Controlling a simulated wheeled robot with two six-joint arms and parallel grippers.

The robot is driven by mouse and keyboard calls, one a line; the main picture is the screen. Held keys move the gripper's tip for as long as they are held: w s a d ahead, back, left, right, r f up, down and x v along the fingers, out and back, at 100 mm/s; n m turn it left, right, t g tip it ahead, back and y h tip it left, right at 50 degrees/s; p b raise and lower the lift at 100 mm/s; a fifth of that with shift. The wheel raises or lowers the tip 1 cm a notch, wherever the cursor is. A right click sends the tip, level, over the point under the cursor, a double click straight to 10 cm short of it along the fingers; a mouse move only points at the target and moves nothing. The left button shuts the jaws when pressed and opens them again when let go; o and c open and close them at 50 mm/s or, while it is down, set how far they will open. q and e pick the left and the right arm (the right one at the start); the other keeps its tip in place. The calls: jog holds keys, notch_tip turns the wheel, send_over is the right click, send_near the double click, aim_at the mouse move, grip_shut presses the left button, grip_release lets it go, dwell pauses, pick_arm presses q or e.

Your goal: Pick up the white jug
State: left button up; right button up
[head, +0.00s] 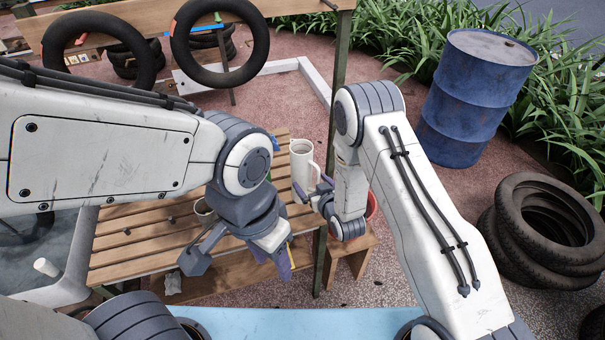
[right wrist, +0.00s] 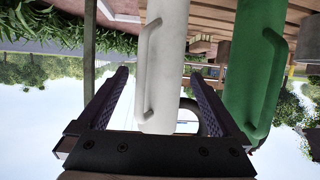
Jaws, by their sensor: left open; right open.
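The white jug (head: 302,160) stands upright at the right end of the slatted wooden table (head: 135,238). Its handle faces right in the head view. My right gripper (head: 312,190) is open at the jug's near side. In the right wrist view, which is upside down, the white jug (right wrist: 165,62) and its handle fill the gap between the two open fingers (right wrist: 158,85). I cannot tell whether the fingers touch it. My left gripper (head: 238,264) is open and empty over the table's front edge, to the left of the jug.
A green jug (right wrist: 253,70) is close beside the white one in the right wrist view. A light cup (head: 203,210) is partly hidden behind my left gripper. A wooden stool (head: 352,250) bears a red thing (head: 371,205). A blue barrel (head: 478,95) and stacked tyres (head: 545,225) stand right.

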aim_at(305, 177)
jog(key=shift+x, duration=0.8)
jog(key=p+x, duration=0.2)
jog(key=x, duration=0.2)
jog(key=shift+a+f, duration=0.1)
jog(key=shift+a, duration=0.15)
jog(key=shift+w+a+f+p, duration=0.2)
jog(key=shift+w+f+p, duration=0.15)
jog(key=shift+w, duration=0.15)
jog(key=c, duration=1.5)
jog(key=shift+r, duration=0.1)
grip_shut()
jog(key=shift+r, duration=0.2)
